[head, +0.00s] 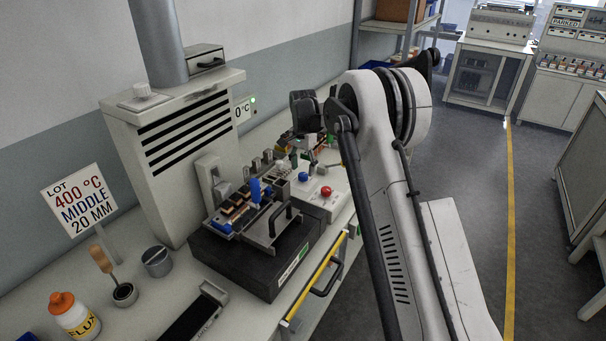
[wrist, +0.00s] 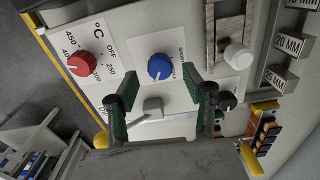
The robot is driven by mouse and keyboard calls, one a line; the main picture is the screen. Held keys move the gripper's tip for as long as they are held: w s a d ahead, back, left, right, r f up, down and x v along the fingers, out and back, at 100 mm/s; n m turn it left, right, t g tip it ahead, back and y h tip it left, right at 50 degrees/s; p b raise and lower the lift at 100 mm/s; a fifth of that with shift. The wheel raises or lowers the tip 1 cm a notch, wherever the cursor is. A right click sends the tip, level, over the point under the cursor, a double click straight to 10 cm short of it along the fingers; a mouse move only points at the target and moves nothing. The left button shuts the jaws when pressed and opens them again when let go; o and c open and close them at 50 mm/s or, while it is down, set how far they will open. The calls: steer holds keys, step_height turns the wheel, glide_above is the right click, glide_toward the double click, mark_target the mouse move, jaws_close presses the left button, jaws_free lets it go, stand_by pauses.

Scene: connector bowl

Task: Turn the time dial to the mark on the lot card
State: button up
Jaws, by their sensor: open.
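The lot card (head: 82,199) stands at the left in the head view and reads 400 °C, MIDDLE, 20 MM; I see no time on it. Contact cannot be judged.
A white knob (wrist: 237,56) on a slotted plate lies right of the blue dial, near blocks marked in MM (wrist: 290,42). A black fixture (head: 252,255) with a handle stands left of the panel. A flux bottle (head: 75,316) stands at the front left.

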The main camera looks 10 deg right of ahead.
mark_target(303, 174)
steer(key=shift+f, duration=1.7)
steer(key=c, duration=1.1)
steer(key=shift+c, duration=0.2)
